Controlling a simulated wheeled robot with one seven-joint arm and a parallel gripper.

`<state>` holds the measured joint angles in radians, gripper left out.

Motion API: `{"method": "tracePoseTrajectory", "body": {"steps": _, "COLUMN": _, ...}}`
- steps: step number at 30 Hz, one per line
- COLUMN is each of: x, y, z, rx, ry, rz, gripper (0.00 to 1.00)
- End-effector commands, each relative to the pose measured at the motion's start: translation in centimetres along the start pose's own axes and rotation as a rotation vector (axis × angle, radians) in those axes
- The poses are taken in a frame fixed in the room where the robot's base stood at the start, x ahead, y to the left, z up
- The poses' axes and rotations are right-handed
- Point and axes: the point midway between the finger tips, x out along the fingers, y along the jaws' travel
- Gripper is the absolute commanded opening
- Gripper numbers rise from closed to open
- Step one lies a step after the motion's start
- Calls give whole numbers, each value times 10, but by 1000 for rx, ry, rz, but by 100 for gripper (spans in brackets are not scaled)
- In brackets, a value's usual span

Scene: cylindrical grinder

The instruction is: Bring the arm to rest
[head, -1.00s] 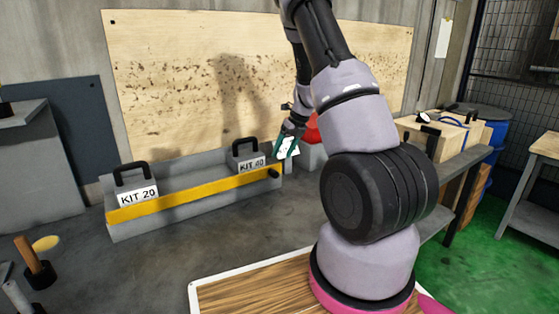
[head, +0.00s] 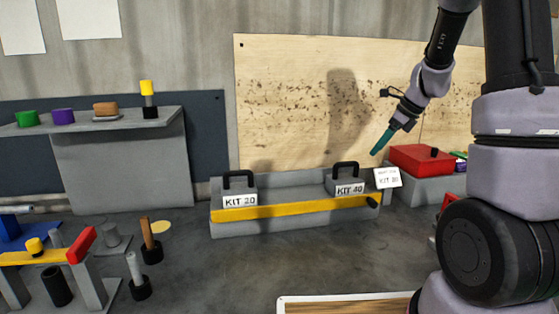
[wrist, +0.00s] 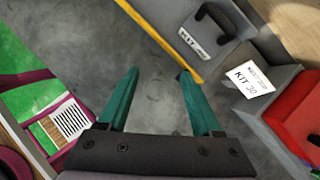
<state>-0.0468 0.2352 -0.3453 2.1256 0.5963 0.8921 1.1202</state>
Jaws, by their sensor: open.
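My gripper (head: 381,142) is raised in front of the wooden board, above the right end of the grey kit trough. In the wrist view its two green fingers (wrist: 157,72) are spread apart, with bare floor between them and nothing held. My arm comes in from the right side of the head view and reaches up, then down to the gripper.
The trough with a yellow front bar (head: 290,207) holds the KIT 20 box (head: 240,193) and KIT 40 box (head: 347,182). A white sign (head: 387,178) and a red box (head: 422,159) stand to the right. A shelf (head: 110,125) and tool stands are left.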

Motion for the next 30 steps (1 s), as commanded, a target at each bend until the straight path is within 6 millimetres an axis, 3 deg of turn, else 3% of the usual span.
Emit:
{"method": "tracePoseTrajectory", "body": {"steps": 1, "x": -21, "y": 16, "z": 10, "rx": -115, "ry": -17, "rz": -11, "gripper": 66}}
{"method": "tracePoseTrajectory", "body": {"steps": 7, "x": -85, "y": 78, "z": 28, "rx": -615, "ry": -27, "rz": -60, "gripper": 66}}
{"method": "tracePoseTrajectory", "body": {"steps": 15, "x": -151, "y": 162, "z": 22, "rx": -1296, "ry": 61, "rz": -168, "gripper": 66}}
{"method": "tracePoseTrajectory", "body": {"steps": 22, "x": -183, "y": 214, "z": 1, "rx": -1764, "ry": 219, "rz": -244, "gripper": 66}}
{"method": "tracePoseTrajectory", "body": {"steps": 30, "x": -192, "y": 231, "z": -11, "rx": -1954, "ry": 313, "rz": -264, "gripper": 66}}
